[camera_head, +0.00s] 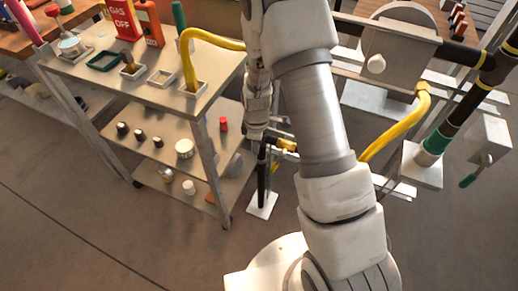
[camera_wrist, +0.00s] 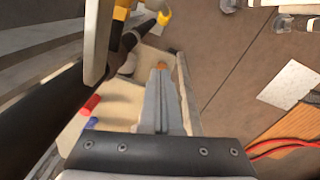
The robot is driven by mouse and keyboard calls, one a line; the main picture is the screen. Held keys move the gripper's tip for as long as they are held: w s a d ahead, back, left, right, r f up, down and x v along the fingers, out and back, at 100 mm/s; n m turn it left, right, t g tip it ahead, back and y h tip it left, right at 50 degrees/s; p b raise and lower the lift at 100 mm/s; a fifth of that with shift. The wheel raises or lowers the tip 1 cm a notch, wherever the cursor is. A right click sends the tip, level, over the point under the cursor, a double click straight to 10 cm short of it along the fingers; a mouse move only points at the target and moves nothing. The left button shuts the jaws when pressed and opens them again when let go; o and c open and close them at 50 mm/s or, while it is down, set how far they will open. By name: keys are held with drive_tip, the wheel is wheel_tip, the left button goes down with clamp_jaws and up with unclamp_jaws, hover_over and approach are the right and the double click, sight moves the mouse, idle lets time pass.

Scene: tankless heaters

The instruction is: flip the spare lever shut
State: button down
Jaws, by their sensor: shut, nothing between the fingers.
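My gripper (camera_head: 257,130) points down between the cart and the pipework, partly hidden by my arm in the head view. In the wrist view my gripper (camera_wrist: 160,72) has its fingers together, with nothing held. A black pipe assembly with a yellow fitting (camera_head: 286,145) is close by on the right of the gripper in the head view. In the wrist view a yellow part (camera_wrist: 164,17) shows beyond the fingertips, near a dark pipe (camera_wrist: 128,42). A green-tipped handle (camera_head: 468,180) hangs from a grey box at the far right. I cannot tell which part is the spare lever.
A metal cart (camera_head: 205,110) with tools and small parts stands at the left. A grey unit with a knob (camera_head: 375,64) and black pipes (camera_head: 462,55) are at the right. A yellow hose (camera_head: 395,125) runs below them. Floor (camera_head: 90,235) is clear at lower left.

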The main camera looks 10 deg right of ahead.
sight(271, 169)
drive_tip(key=d+f+b, duration=0.3)
drive_tip(key=f, duration=0.5)
drive_tip(key=shift+s+d, duration=0.3)
drive_tip(key=shift+s, duration=0.1)
drive_tip(key=shift+s+d+f+g+h+p, duration=0.2)
drive_tip(key=shift+d+f+g+h+p, duration=0.1)
drive_tip(key=shift+g+h+p, duration=0.35)
drive_tip(key=shift+s+d+f+g+h+p, duration=0.3)
drive_tip(key=shift+h+p, duration=0.25)
drive_tip(key=shift+h, duration=0.3)
drive_tip(key=shift+w, duration=0.1)
drive_tip(key=p+v, duration=0.5)
drive_tip(key=v, duration=1.2)
drive_tip(key=shift+r, duration=0.25)
